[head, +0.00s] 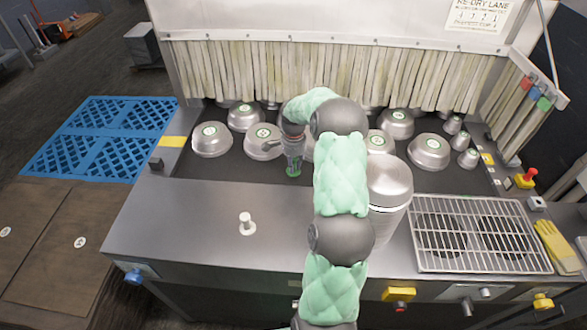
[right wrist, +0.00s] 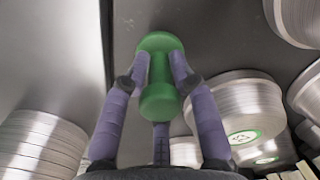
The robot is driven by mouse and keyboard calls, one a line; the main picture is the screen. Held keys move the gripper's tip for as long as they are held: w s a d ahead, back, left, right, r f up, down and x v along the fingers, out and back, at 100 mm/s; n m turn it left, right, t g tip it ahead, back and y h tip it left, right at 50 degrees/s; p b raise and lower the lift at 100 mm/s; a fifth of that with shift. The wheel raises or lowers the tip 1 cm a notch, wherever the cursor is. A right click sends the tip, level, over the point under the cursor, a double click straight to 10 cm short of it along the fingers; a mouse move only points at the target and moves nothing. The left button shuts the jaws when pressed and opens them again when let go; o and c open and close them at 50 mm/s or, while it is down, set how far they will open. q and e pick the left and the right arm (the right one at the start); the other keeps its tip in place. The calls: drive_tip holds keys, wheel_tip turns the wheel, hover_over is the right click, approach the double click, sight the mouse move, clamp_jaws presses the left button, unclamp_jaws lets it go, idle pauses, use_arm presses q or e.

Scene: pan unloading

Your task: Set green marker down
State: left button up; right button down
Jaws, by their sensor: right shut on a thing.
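The green marker (right wrist: 160,98) is a small green piece with two wide round ends and a narrower middle. My right gripper (right wrist: 160,72) is shut on it, with fingers on both sides. In the head view my right gripper (head: 293,160) points down over the dark belt, and the green marker (head: 293,173) shows at its fingertips. I cannot tell whether the marker touches the belt. My left gripper is not in view.
Upturned metal pans (head: 212,140) stand on the belt on both sides of my right gripper. A stack of round pans (head: 390,185) stands right of my arm. A white marker (head: 247,223) stands on the bare steel counter (head: 190,215). A wire rack (head: 470,262) lies at right.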

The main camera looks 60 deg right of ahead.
drive_tip(key=shift+f, duration=0.9)
drive_tip(key=shift+f, duration=0.15)
drive_tip(key=c, duration=1)
unclamp_jaws()
wheel_tip(320, 180, up, 12)
drive_tip(key=shift+r+p, duration=0.15)
drive_tip(key=shift+p, duration=0.7)
